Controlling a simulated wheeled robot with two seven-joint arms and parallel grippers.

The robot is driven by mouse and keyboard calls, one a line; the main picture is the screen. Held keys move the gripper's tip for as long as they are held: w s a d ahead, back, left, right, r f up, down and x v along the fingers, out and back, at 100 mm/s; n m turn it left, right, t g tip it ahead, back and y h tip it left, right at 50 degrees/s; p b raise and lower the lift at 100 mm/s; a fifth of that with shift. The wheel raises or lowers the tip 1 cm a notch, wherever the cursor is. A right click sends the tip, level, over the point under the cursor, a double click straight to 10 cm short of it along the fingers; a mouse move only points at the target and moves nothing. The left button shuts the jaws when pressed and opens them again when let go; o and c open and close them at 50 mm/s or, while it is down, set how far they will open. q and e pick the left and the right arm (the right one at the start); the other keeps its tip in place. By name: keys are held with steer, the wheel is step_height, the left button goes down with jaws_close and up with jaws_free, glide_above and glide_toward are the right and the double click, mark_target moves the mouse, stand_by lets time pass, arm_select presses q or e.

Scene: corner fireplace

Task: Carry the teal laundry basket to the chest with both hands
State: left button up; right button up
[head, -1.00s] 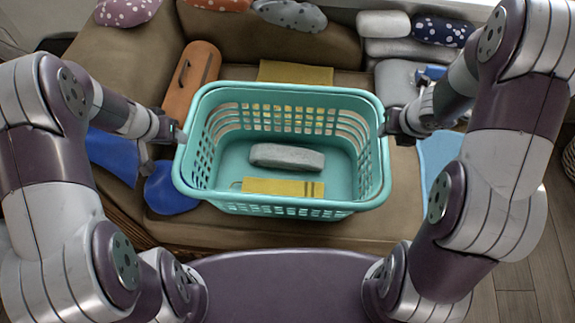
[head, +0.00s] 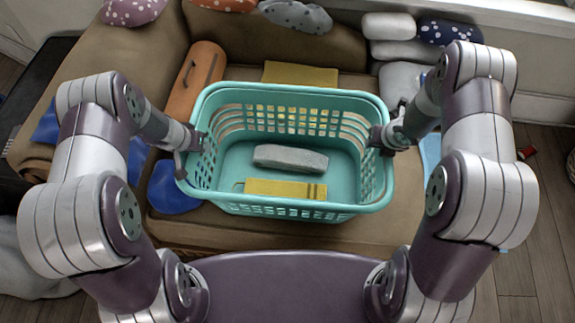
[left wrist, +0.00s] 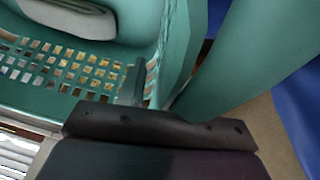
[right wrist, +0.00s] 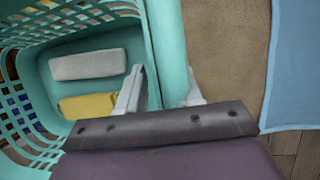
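The teal laundry basket (head: 289,207) stands upright on the brown sofa in front of me. It holds a grey block-like item (head: 290,158) and a folded yellow cloth (head: 284,189). My left gripper (head: 196,141) is at the basket's left end, with one finger inside it; the rim hides the other finger in the left wrist view (left wrist: 132,85). My right gripper (head: 377,139) is at the right end. The right wrist view shows its fingers (right wrist: 163,92) on both sides of the rim, drawn in around it. The chest cannot be made out.
The sofa (head: 400,210) carries an orange cushion (head: 195,80), a yellow cloth (head: 300,74) behind the basket, and blue cloths (head: 172,190) at left. White and grey cushions (head: 390,26) lie at the back right.

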arm_select(q)
steer(key=shift+f, duration=0.1)
arm_select(e)
steer(key=shift+f, duration=0.1)
arm_select(q)
jaws_close()
arm_select(e)
jaws_close()
arm_select(q)
steer(key=shift+w, duration=0.1)
arm_select(e)
steer(key=shift+w, duration=0.1)
stand_by(0.9)
